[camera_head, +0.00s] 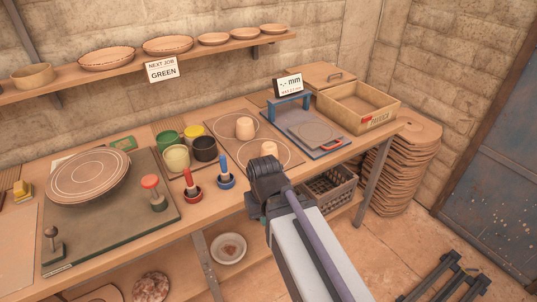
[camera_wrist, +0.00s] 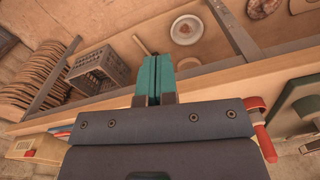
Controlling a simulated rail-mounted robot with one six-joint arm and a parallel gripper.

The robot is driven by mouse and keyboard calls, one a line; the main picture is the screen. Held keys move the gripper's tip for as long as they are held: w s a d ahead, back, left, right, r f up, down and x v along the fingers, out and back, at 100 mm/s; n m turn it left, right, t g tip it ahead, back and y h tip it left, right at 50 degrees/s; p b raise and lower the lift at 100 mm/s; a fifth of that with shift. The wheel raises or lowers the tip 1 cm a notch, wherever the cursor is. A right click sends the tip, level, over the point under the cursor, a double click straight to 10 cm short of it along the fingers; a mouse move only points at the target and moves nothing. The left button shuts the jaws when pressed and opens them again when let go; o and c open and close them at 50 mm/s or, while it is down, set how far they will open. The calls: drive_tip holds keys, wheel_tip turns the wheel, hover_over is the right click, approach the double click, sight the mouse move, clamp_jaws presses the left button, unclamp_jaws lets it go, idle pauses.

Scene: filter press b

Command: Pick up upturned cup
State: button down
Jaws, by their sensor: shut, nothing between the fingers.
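Two small clay cups stand on a brown board (camera_head: 222,150) marked with circles on the bench. One cup (camera_head: 245,128) is in the far circle and the other cup (camera_head: 269,149) is nearer; I cannot tell surely which is upturned. My gripper (camera_head: 262,164) is at the bench's front edge, just in front of the nearer cup and apart from it. In the wrist view its teal fingers (camera_wrist: 153,78) are pressed together with nothing between them. No cup shows in the wrist view.
Red (camera_head: 191,184) and blue (camera_head: 224,174) handled tools stand left of my gripper. Several paint pots (camera_head: 177,158) are behind them. A crate (camera_wrist: 98,72) is on the shelf below.

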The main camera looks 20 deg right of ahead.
unclamp_jaws()
idle(0.9)
